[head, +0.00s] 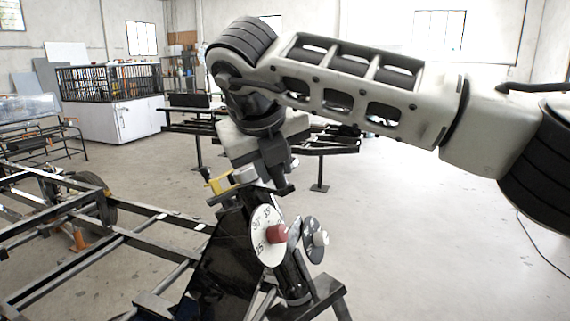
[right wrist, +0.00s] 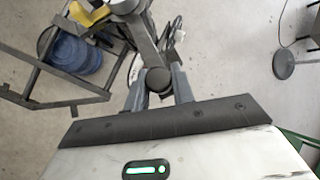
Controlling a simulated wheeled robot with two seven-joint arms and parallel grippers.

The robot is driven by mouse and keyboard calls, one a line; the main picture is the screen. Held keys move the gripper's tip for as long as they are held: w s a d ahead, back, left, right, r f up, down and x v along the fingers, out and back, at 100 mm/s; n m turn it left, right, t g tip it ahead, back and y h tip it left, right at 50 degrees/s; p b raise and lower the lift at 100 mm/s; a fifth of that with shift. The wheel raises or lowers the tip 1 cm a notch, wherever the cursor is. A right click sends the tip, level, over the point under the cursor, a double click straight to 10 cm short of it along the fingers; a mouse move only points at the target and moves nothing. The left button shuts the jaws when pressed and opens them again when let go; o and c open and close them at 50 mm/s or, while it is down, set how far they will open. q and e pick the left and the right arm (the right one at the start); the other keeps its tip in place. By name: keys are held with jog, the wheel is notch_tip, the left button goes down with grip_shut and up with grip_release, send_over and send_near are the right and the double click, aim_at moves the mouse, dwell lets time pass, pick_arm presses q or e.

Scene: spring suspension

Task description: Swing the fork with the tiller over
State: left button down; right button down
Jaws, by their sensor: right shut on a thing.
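My right gripper (head: 277,180) comes in from the right and points down at the top of a dark fork assembly (head: 228,250). In the right wrist view its two grey fingers (right wrist: 158,92) are shut on a dark round knob (right wrist: 158,80), at the near end of a grey bar (right wrist: 146,45) that I take for the tiller. In the head view the fingers and wrist hide most of the tiller. A yellow part (head: 232,181) sits just left of the gripper and also shows in the right wrist view (right wrist: 90,15). My left gripper is not in view.
A white numbered dial (head: 262,247) with a red knob (head: 277,233) and a second dial (head: 315,245) stand below the gripper. A black tube frame (head: 110,240) with a wheel lies left. Dark benches (head: 330,145) stand behind. Floor at right is mostly clear.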

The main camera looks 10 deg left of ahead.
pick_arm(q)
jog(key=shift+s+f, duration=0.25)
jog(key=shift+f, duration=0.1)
pick_arm(e)
jog(key=shift+r, duration=0.1)
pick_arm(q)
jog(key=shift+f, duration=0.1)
pick_arm(e)
jog(key=c, duration=1.2)
grip_release()
pick_arm(q)
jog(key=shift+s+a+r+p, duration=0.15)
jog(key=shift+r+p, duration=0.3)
jog(key=shift+p, duration=0.05)
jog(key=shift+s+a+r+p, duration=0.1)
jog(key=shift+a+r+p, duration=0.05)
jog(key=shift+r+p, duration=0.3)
pick_arm(e)
jog(key=v, duration=1.6)
